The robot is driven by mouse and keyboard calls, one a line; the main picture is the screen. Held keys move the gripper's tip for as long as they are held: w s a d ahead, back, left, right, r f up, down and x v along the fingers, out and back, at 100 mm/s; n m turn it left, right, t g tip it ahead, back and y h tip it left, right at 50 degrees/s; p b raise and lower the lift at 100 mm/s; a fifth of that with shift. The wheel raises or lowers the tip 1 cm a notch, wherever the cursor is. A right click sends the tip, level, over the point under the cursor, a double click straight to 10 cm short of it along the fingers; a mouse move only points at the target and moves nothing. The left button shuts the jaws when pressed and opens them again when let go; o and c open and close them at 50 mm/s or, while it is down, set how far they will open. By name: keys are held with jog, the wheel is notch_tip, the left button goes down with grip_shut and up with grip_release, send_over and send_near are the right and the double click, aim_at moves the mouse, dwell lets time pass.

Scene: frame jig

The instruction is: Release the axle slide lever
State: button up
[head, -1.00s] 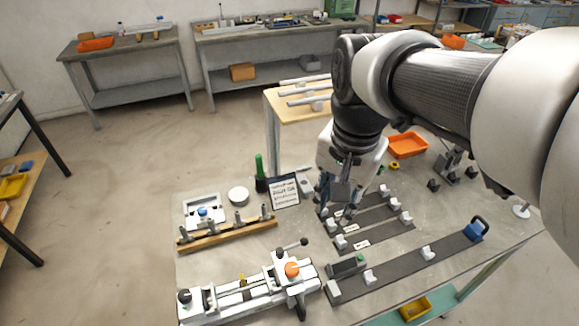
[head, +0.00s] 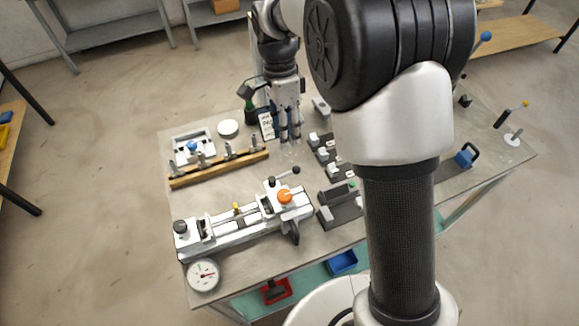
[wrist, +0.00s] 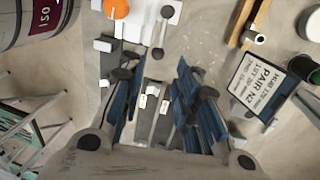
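The jig (head: 235,232) is a white rail assembly with an axle slide carriage bearing an orange knob (head: 285,196). The slide lever (head: 284,176) is a thin rod with a dark ball end, tilted up to the right behind the orange knob. In the wrist view the lever (wrist: 163,32) and the orange knob (wrist: 116,8) are at the top edge. My gripper (head: 289,145) hangs above the table, behind the lever and apart from it. In the wrist view my gripper's blue fingers (wrist: 160,92) are spread with nothing held between them.
A wooden rack with upright pins (head: 218,166) stands left of my gripper. A printed card (head: 267,126) stands behind it. Dark rails with white blocks (head: 322,152) lie to the right. A round dial (head: 203,275) is at the front left. Bare tabletop lies between rack and jig.

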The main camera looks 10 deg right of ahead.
aim_at(284, 176)
jog(key=f+b, duration=0.1)
jog(key=f, duration=0.2)
jog(key=s+f+b, duration=0.1)
jog(key=f, duration=0.3)
jog(key=s+f+b, duration=0.1)
jog(key=f, duration=0.3)
jog(key=shift+s+d+f, duration=0.1)
jog(key=shift+d+f, duration=0.15)
jog(key=shift+d, duration=0.05)
grip_shut()
